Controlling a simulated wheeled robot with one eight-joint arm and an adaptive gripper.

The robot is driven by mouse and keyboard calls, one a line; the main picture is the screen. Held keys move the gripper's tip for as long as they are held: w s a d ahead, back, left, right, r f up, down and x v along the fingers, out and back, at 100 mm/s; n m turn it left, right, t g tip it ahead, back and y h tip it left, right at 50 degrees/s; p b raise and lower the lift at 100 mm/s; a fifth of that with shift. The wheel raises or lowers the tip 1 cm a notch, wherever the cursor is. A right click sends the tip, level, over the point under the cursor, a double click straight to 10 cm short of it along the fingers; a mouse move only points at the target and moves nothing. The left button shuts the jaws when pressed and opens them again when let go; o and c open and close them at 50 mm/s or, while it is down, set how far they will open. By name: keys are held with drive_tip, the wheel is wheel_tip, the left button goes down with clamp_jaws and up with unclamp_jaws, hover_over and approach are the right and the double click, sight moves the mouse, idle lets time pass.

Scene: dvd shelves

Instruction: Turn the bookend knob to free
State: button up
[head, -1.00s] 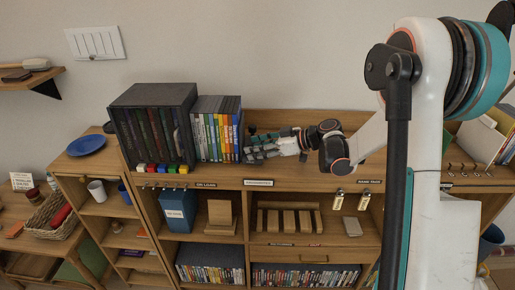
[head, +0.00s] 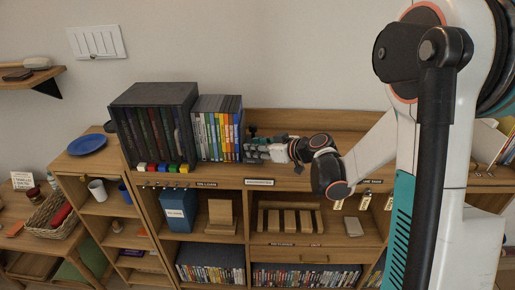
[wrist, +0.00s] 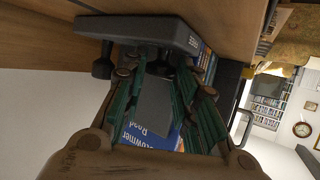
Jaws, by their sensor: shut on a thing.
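The bookend (wrist: 140,30) is a dark grey block with pale lettering in the wrist view. A dark knob (wrist: 160,66) on it sits between my fingertips, and another dark knob-like part (wrist: 103,66) stands to the left. My gripper (wrist: 163,88) has its green-padded fingers closed around the knob between them; the fingertips partly hide it. In the head view my gripper (head: 252,151) is at the right end of the DVD row (head: 217,130), in front of the dark bookend (head: 251,133), which it mostly covers. The knob's setting cannot be read.
A dark box of cases (head: 152,125) stands left of the DVDs, with small coloured blocks (head: 160,168) before it. The shelf top (head: 340,123) right of the bookend is bare. Keys hang on the front rail at right. A blue-covered case (wrist: 145,137) shows behind my fingers.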

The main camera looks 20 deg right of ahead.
idle(0.3)
drive_tip(key=o, duration=1)
drive_tip(key=v, duration=1.2)
